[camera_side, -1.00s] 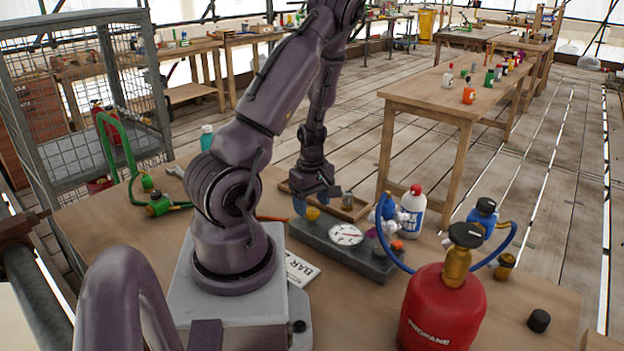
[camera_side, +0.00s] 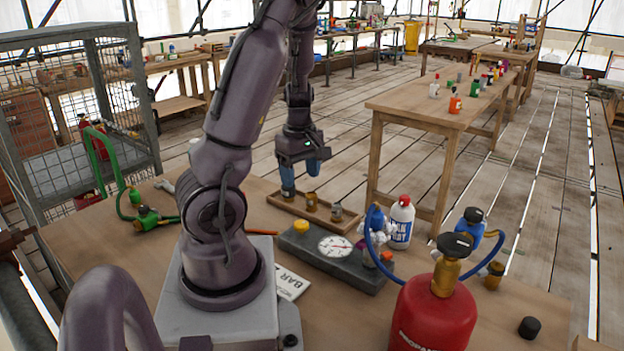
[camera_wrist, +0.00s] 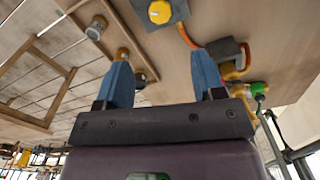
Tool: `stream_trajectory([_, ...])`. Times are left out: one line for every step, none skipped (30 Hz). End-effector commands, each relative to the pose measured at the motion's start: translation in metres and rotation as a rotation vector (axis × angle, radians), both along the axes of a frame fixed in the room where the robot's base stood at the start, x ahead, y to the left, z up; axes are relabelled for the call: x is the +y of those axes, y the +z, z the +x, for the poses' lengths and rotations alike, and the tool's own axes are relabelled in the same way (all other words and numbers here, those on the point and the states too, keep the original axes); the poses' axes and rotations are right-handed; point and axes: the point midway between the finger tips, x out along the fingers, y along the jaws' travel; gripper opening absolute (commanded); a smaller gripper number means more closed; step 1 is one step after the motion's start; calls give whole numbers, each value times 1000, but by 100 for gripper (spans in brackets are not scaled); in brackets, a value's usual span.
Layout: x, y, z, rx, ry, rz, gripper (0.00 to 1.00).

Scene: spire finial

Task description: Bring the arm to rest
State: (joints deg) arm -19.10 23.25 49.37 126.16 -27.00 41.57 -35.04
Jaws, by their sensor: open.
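My gripper (camera_side: 305,178) is raised above the wooden tray (camera_side: 291,207) on the workbench, clear of everything. Its two blue fingers stand wide apart with nothing between them, as the wrist view (camera_wrist: 165,75) also shows. Small brass-coloured fittings (camera_side: 311,201) sit in the tray below. The grey block (camera_side: 310,253) with a round white gauge (camera_side: 335,247) and a yellow knob (camera_side: 301,226) lies in front of the tray. The yellow knob also shows at the top of the wrist view (camera_wrist: 160,12).
A red propane cylinder (camera_side: 432,312) with blue hoses stands at the front right. A black cap (camera_side: 530,327) lies near the right edge. A green hose (camera_side: 97,165) and wire cage (camera_side: 75,120) are at the left.

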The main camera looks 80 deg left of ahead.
Motion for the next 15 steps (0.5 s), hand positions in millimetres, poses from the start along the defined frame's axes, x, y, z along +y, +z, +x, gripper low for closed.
stream_trajectory([0, 0, 0, 0, 0, 0, 63])
stream_trajectory([0, 0, 0, 0, 0, 0, 63])
stream_trajectory([0, 0, 0, 0, 0, 0, 63])
stream_trajectory([0, 0, 0, 0, 0, 0, 63])
stream_trajectory([0, 0, 0, 0, -1, 0, 63])
stream_trajectory([0, 0, 0, 0, -7, 0, 63])
stream_trajectory([0, 0, 0, 0, -17, -1, 63])
stream_trajectory([-1, 0, 0, 1, -33, -4, 63])
stream_trajectory([-2, -1, -2, 8, -68, -11, 63])
stream_trajectory([-6, -2, -4, 19, -107, -25, 63])
stream_trajectory([-13, -4, -4, 28, -165, -46, 63])
stream_trajectory([-26, -2, 3, 18, -276, -74, 63])
stream_trajectory([-35, 1, 9, 3, -355, -87, 63])
stream_trajectory([-45, 4, 15, -13, -430, -97, 63])
stream_trajectory([-58, 10, 25, -35, -533, -106, 63])
